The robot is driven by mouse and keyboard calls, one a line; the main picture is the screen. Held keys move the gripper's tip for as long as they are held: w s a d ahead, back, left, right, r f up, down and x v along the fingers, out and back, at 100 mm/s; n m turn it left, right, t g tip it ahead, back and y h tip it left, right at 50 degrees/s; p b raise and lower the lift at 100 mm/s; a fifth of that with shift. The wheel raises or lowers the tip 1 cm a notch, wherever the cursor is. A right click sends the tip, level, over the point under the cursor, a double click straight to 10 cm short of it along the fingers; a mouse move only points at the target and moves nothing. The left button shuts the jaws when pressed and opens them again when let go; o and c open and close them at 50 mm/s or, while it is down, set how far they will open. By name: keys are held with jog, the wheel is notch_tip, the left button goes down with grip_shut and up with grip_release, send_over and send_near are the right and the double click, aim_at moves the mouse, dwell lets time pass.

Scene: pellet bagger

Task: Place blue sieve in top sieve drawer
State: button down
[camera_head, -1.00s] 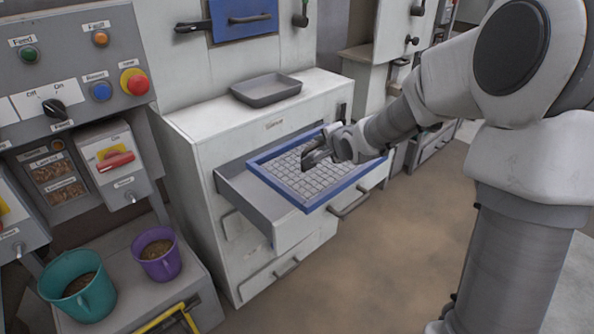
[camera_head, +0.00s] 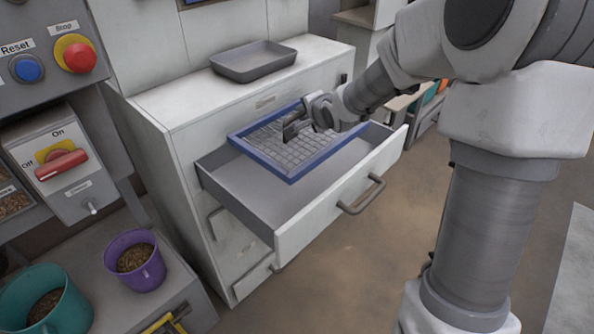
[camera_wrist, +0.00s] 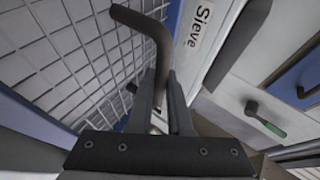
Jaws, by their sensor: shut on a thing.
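The blue sieve (camera_head: 262,168), a blue square frame with a grey wire mesh, is over the open top drawer (camera_head: 335,208) of the white cabinet. It covers the drawer's back part, and the bare drawer floor shows in front of it. Whether it touches the drawer is unclear. My gripper (camera_head: 296,128) is at the sieve's back right. In the wrist view my gripper (camera_wrist: 160,112) is shut on the sieve's dark bent handle (camera_wrist: 150,30). The mesh (camera_wrist: 75,50) lies to the left and a label reading "Sieve" (camera_wrist: 197,28) stands just right of the handle.
A grey tray (camera_head: 253,62) rests on the cabinet top (camera_head: 190,92). Purple (camera_head: 135,262) and teal (camera_head: 45,300) buckets stand at lower left, below a control panel with a red switch (camera_head: 62,165). Open floor (camera_head: 370,270) lies in front of the drawer.

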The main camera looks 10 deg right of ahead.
aim_at(321, 154)
notch_tip(321, 154, down, 11)
jog(key=b, duration=0.6)
jog(key=shift+w+r, duration=0.1)
jog(key=shift+f, duration=0.2)
jog(key=c, duration=0.8)
grip_release()
jog(key=shift+c, duration=0.2)
jog(key=shift+s+d+r+p, duration=0.1)
jog(key=shift+s+r+p, duration=0.2)
jog(key=shift+s+r, duration=0.1)
jog(key=p+v, duration=0.4)
jog(key=v, duration=0.5)
jog(key=shift+s+d+r, duration=0.1)
jog(key=shift+s+r, duration=0.15)
jog(key=shift+s+r+p, duration=0.2)
jog(key=shift+s+p, duration=0.15)
jog(key=shift+s, duration=0.35)
